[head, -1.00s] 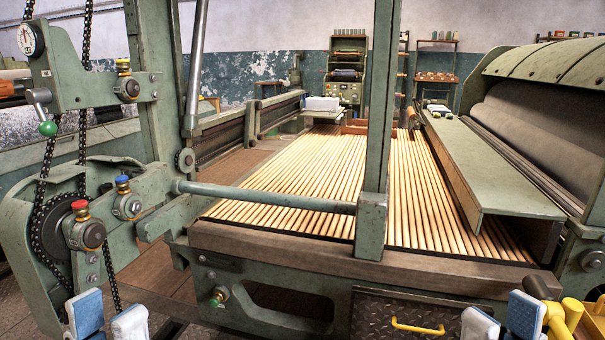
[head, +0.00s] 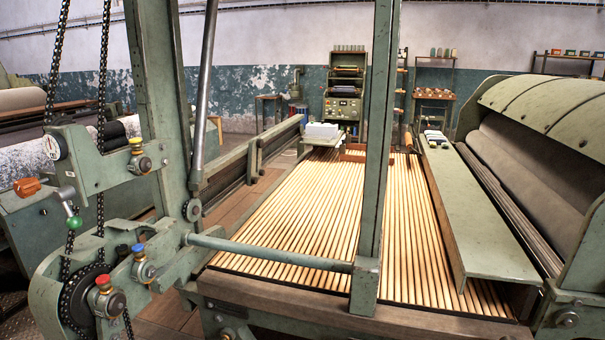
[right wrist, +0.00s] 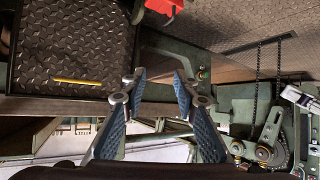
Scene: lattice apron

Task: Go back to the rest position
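My right gripper (right wrist: 159,98) shows in the right wrist view with its two blue-padded fingers spread apart. It is open, and nothing is between the fingers. Neither gripper shows in the head view now. The left gripper is out of view. The head view shows the green machine frame (head: 368,150) and the bed of pale wooden slats (head: 300,210) behind its front wooden beam (head: 300,305).
A side arm with red knob (head: 103,283), blue knob (head: 138,249) and chains stands at left. A ridged roller cover (head: 545,110) and long green shelf (head: 480,220) are at right. The right wrist view shows a dark tread plate (right wrist: 70,45) with a yellow handle (right wrist: 78,82).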

